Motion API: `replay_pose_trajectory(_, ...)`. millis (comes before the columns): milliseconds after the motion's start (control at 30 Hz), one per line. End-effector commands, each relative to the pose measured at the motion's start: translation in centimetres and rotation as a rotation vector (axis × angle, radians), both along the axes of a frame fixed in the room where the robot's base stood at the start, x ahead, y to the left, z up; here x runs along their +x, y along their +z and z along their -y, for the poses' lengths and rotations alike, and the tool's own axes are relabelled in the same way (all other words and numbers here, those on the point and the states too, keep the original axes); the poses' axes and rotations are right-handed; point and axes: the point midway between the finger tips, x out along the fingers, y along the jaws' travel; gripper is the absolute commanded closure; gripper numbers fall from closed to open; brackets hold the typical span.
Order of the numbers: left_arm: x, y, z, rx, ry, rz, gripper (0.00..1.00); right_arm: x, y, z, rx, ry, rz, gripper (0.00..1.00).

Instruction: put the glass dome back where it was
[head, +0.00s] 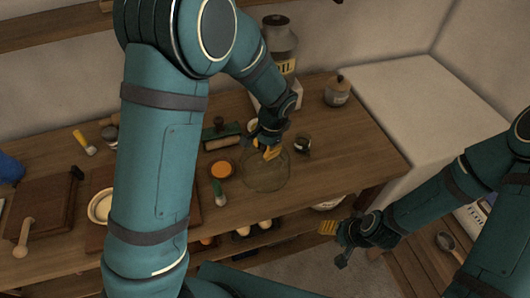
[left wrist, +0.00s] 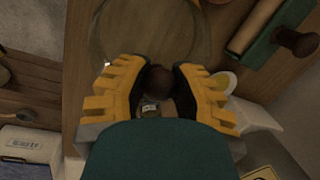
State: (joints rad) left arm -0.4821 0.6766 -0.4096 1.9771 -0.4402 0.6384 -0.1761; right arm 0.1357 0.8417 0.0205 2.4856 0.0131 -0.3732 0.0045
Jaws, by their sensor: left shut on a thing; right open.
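The glass dome (head: 266,178) is a clear, faint round shape over the wooden worktop, right of an orange-filled round dish (head: 221,170). My left gripper (head: 270,152) is at its top. In the left wrist view, the yellow fingers of my left gripper (left wrist: 160,88) are shut on a dark brown round knob (left wrist: 159,80), with the dome's clear round outline (left wrist: 207,35) beyond it. I cannot tell whether the dome's rim touches the worktop. My right gripper (head: 338,236) is open and empty, in front of the worktop's front edge.
A small dark jar (head: 302,144) stands close right of the dome, and a green-and-wood tool (head: 221,135) lies behind left. A grey OIL can (head: 281,45) and a lidded pot (head: 338,91) stand behind. The worktop's right end is clear.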

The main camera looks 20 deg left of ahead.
Motion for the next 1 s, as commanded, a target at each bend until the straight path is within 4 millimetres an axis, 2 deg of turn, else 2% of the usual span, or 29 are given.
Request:
replay_pose_trajectory(100, 0.0, -1.8, 0.0, 0.002, 0.0, -0.002, 1.0, 0.0, -0.3, 0.0, 0.0, 0.0, 0.0, 0.43)
replay_pose_trajectory(167, 0.0, -2.2, 0.0, 0.001, 0.0, -0.001, 1.0, 0.0, -0.3, 0.0, -0.001, 0.0, 0.0, 0.43)
replay_pose_trajectory(567, 0.0, -2.7, 0.0, 0.0, 0.0, 0.0, 1.0, 0.0, -0.7, 0.0, -0.001, 0.0, 0.0, 0.43)
replay_pose_trajectory(600, 0.0, -2.6, 0.0, 0.0, 0.0, 0.0, 0.61, 0.0, -0.6, 0.0, -0.001, 0.0, 0.0, 0.43)
replay_pose_trajectory(633, 0.0, -2.6, 0.0, 0.0, 0.0, 0.0, 0.51, 0.0, -0.6, 0.0, -0.001, 0.0, 0.0, 0.43)
replay_pose_trajectory(667, 0.0, -2.6, 0.0, 0.0, 0.0, 0.0, 0.48, 0.0, -0.6, 0.0, -0.001, 0.0, 0.0, 0.43)
replay_pose_trajectory(1000, 0.0, -2.5, 0.0, 0.0, 0.0, -0.001, 0.48, 0.0, -0.5, 0.0, -0.001, 0.0, 0.0, 0.43)
